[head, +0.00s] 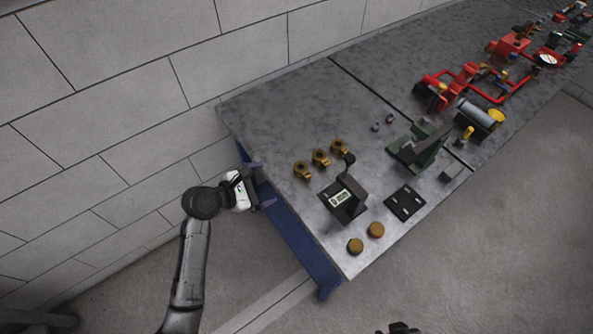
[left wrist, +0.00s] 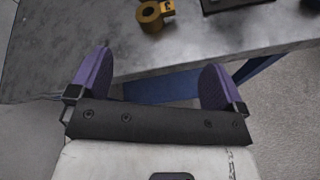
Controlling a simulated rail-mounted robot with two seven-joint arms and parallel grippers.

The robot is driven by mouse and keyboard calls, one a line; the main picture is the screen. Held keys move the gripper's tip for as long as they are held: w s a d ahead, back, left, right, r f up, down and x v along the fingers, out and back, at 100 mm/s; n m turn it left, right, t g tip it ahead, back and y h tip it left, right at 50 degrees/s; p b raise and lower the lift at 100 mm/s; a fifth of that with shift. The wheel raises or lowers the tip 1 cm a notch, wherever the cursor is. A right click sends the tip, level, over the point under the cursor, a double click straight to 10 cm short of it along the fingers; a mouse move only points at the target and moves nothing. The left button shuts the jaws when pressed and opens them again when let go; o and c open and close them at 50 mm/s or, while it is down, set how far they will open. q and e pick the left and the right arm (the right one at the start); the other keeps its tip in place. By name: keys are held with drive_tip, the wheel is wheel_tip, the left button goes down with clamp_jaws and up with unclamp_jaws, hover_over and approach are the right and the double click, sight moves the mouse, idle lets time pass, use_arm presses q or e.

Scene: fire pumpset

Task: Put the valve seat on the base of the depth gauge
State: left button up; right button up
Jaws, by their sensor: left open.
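The depth gauge (head: 342,202), a dark stand with a small lit display, stands near the table's front left corner. Several brass parts are near it: three with round holes (head: 320,158) in a row behind it and two round discs (head: 365,238) in front. I cannot tell for sure which is the valve seat. My left gripper (head: 262,186) is open and empty at the table's left edge, apart from all parts. In the left wrist view its purple fingers (left wrist: 158,70) are spread, with one holed brass part (left wrist: 153,15) and a dark base edge (left wrist: 235,3) beyond them.
A dark slotted plate (head: 405,203) and a green fixture (head: 420,148) stand right of the gauge. Two small dark pieces (head: 383,122) lie behind. Red pump assemblies (head: 460,85) fill the far right. The table's far left area is clear. A wall runs along the left.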

use_arm(q)
drive_tip(key=n, duration=0.4)
drive_tip(key=n+b, duration=0.1)
drive_tip(key=b, duration=0.2)
approach(302, 170)
drive_tip(key=x, duration=0.4)
drive_tip(key=shift+w+d, duration=0.1)
drive_tip(key=shift+d, duration=0.1)
drive_tip(key=b+x, duration=0.1)
drive_tip(key=x, duration=0.3)
drive_tip(key=shift+w+d+f+b, duration=0.1)
drive_tip(key=shift+w+f+b, duration=0.15)
drive_tip(key=shift+b, duration=0.1)
drive_tip(key=shift+w+d, duration=0.1)
drive_tip(key=shift+d, duration=0.15)
drive_tip(key=shift+c, duration=0.3)
drive_tip(key=shift+t, duration=0.3)
drive_tip(key=c, duration=1.1)
drive_tip(key=shift+c, duration=0.5)
